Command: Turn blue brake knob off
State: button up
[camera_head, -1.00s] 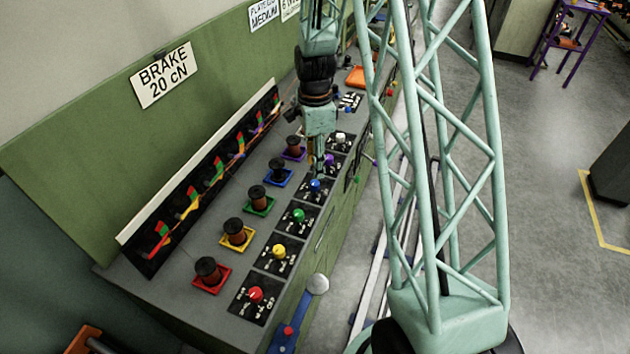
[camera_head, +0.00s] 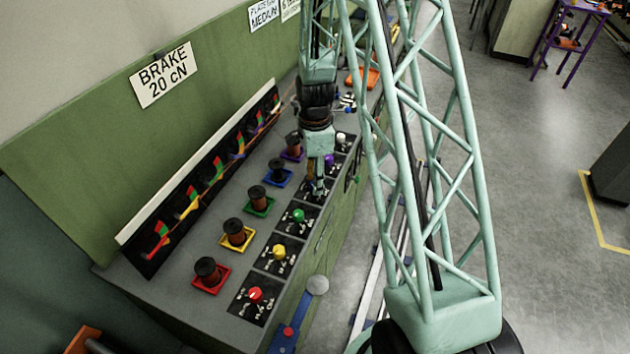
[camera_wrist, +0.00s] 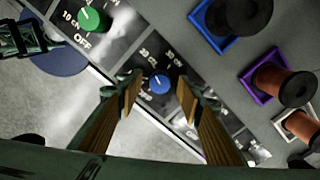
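The blue brake knob (camera_wrist: 158,84) shows in the wrist view on its black panel with white "20 CN", "30 CN" and other markings around it. My gripper (camera_wrist: 158,86) is open, with one wood-coloured finger on each side of the knob in the picture. The fingers look apart from the knob; their exact height over it is hard to tell. In the head view my gripper (camera_head: 316,190) points down at the blue knob's panel and hides the knob.
A green knob (camera_head: 298,215), yellow knob (camera_head: 279,252) and red knob (camera_head: 255,294) lie nearer along the bench. A purple knob (camera_head: 329,160) is just beyond. Spools on coloured trays, such as the blue tray (camera_head: 278,178), line the left side.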

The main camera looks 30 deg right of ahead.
jog(key=shift+c, duration=0.7)
jog(key=c, duration=0.7)
jog(key=shift+c, duration=0.2)
jog(key=shift+n, duration=0.4)
jog(key=n+b, duration=0.2)
jog(key=n, duration=0.2)
jog(key=n+b, duration=0.2)
jog(key=n, duration=0.3)
jog(key=shift+n, duration=0.4)
jog(key=n+b, duration=0.1)
jog(key=n, duration=0.4)
jog(key=shift+n+b, duration=0.35)
jog(key=shift+n, duration=0.05)
jog(key=n+b, duration=0.1)
jog(key=n, duration=0.4)
jog(key=shift+n, duration=0.4)
